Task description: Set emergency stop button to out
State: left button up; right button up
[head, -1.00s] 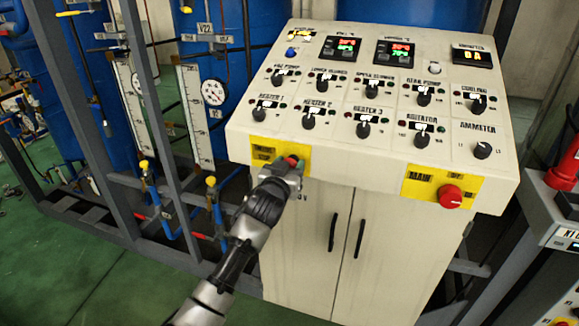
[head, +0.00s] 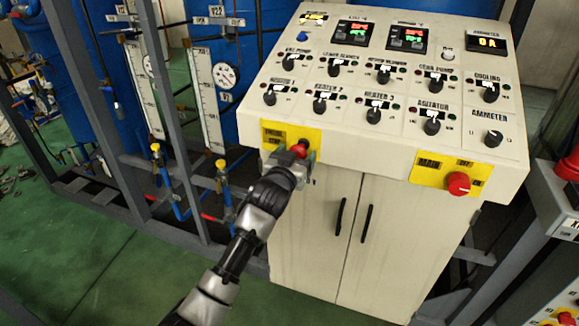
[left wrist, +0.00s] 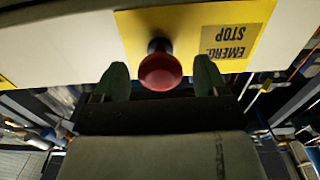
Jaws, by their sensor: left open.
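The red emergency stop button (head: 299,149) sits on a yellow plate at the left of the control panel's front edge. In the left wrist view the button (left wrist: 161,70) shows as a red knob on a dark stem, beside the label "EMERG. STOP" (left wrist: 222,41). My left gripper (head: 291,158) is open at the button. Its two fingers (left wrist: 160,82) stand one on each side of the red knob, with a visible gap on both sides. My right gripper is not in view.
The cream control cabinet (head: 310,235) has rows of black knobs. A second red knob (head: 458,183) sits on the yellow "MAIN" plate at the right. Pipes, a gauge (head: 224,75) and a grey frame stand at the left. Green floor (head: 110,270) is clear in front.

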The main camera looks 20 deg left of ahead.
pick_arm(q)
jog(key=s+b, duration=0.1)
jog(key=s, duration=0.9)
jog(key=shift+s+a+b, duration=0.15)
jog(key=shift+a+b, duration=0.05)
jog(key=shift+b, duration=0.2)
jog(key=s+f+g, duration=0.3)
jog(key=f, duration=1)
jog(key=s+f+m+g, duration=0.1)
jog(key=s+f+g, duration=0.15)
jog(key=f, duration=0.95)
jog(key=s+f+g, duration=0.3)
jog(key=s+f, duration=0.1)
jog(key=f, duration=0.9)
jog(key=s+a+f+g, duration=0.2)
jog(key=s+f+g, duration=0.3)
jog(key=s+f, duration=1.3)
jog(key=s+f+g, duration=0.1)
jog(key=s+f, duration=0.1)
jog(key=s, duration=0.9)
jog(key=s+a+f+m+g, duration=0.1)
jog(key=s+f+g, duration=0.1)
jog(key=s, duration=0.9)
jog(key=shift+f+y, duration=0.3)
jog(key=shift+f, duration=0.45)
jog(key=shift+w+a+g, duration=0.1)
jog(key=shift+w+g, duration=0.05)
jog(key=shift+g, duration=0.1)
